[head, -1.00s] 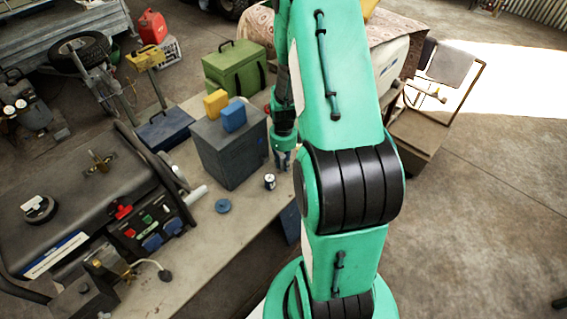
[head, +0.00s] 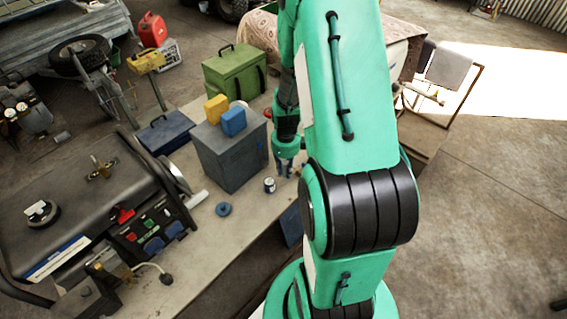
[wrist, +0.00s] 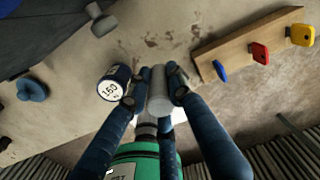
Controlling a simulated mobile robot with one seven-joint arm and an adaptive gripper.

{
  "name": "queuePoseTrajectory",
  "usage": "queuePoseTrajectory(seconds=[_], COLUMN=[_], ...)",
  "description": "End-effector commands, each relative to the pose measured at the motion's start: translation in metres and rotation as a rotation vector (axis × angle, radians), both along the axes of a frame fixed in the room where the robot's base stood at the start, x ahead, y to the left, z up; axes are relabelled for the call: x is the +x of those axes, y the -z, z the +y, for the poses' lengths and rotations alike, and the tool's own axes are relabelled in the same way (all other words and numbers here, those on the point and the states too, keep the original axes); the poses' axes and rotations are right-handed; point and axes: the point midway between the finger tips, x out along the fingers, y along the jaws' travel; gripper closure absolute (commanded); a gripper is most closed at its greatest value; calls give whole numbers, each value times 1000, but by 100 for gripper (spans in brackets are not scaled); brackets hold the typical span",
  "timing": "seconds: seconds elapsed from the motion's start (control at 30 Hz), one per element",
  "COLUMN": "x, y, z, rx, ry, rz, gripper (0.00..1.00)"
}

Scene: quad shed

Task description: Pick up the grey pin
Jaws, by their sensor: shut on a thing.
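The grey pin (wrist: 158,98) is a short, smooth grey cylinder between the fingertips of my gripper (wrist: 156,86) in the wrist view. The blue fingers are shut on it from both sides. In the head view my gripper (head: 285,169) points down over the bench, right of the grey box, and the pin is too small to make out there. I cannot tell whether the pin touches the bench top.
A small can with a white label (wrist: 113,83) stands close beside the left finger. A wooden board (wrist: 235,50) with blue, red and yellow pieces lies right. The grey box (head: 231,157) stands left of my gripper.

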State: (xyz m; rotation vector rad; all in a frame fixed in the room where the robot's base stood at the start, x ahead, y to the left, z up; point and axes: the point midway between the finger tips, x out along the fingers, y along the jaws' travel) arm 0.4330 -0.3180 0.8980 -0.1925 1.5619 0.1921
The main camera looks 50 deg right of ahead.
Motion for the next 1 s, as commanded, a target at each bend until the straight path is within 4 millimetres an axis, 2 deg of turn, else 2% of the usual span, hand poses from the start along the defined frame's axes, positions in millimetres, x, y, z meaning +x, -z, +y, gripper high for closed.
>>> queuePoseTrajectory(seconds=[0.3,0.5,0.7,1.0], x=[-52,-75,-88,-92], y=[-7,-10,-11,-11], z=[38,55,64,67], rx=[0,0,0,0], ry=[0,0,0,0], rz=[0,0,0,0], gripper=[100,100,100,100])
